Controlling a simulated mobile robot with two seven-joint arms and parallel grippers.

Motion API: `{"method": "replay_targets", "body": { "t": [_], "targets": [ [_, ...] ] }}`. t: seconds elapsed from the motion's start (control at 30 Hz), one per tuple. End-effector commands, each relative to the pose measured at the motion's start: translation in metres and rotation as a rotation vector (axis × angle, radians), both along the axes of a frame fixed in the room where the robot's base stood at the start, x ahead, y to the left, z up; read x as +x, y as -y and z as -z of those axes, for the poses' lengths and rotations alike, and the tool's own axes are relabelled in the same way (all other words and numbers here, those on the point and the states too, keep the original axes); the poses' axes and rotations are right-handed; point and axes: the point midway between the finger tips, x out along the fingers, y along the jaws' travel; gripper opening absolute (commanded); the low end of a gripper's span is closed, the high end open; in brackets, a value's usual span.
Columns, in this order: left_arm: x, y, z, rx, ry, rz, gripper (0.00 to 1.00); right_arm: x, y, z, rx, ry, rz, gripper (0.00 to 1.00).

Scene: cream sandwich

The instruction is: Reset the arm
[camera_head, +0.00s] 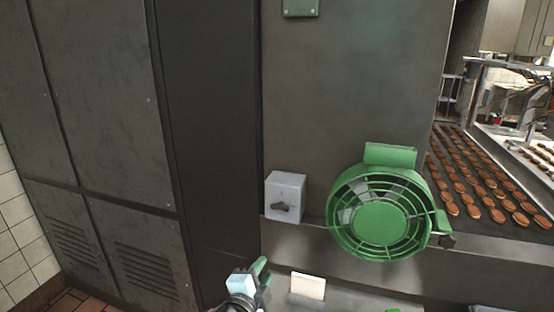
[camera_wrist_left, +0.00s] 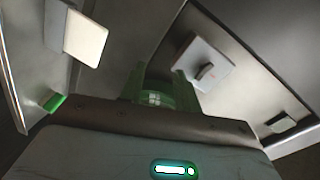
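My left gripper (camera_head: 262,272) is at the bottom of the head view, in front of the machine's lower panel. In the left wrist view its two green fingers (camera_wrist_left: 160,86) stand apart, and I see nothing held between them. A grey switch box (camera_head: 285,197) with a dark knob is on the machine front above the gripper. It also shows beyond the fingers in the left wrist view (camera_wrist_left: 202,66). My right gripper is not in either view.
A green round fan (camera_head: 380,212) sticks out from the machine front. A pale plate (camera_head: 307,286) is right of my left gripper, also in the left wrist view (camera_wrist_left: 85,39). A conveyor with rows of brown biscuits (camera_head: 480,190) is at right. Dark cabinets (camera_head: 100,90) stand at left.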

Motion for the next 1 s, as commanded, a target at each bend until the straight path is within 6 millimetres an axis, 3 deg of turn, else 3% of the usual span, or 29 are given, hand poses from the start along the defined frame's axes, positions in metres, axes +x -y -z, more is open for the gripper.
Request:
{"method": "replay_targets", "body": {
  "t": [0.03,0.2,0.37,0.5,0.63,0.8,1.0],
  "targets": [
    [-0.016,-0.008,0.028,-0.071,-0.073,-0.016,0.33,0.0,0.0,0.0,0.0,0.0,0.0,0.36],
    [-0.067,-0.034,0.096,-0.301,-0.27,-0.089,0.33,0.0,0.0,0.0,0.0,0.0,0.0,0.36],
    [-0.124,-0.063,0.153,-0.503,-0.435,-0.192,0.33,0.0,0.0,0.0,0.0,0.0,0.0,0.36],
    [-0.181,-0.092,0.195,-0.666,-0.563,-0.306,0.33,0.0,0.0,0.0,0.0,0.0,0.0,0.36],
    [-0.238,-0.121,0.226,-0.801,-0.661,-0.428,0.33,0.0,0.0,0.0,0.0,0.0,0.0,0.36],
    [-0.299,-0.152,0.249,-0.926,-0.741,-0.565,0.33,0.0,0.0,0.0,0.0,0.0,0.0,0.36],
    [-0.331,-0.168,0.257,-0.987,-0.774,-0.64,0.33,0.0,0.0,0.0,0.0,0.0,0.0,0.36]
  ]
}}
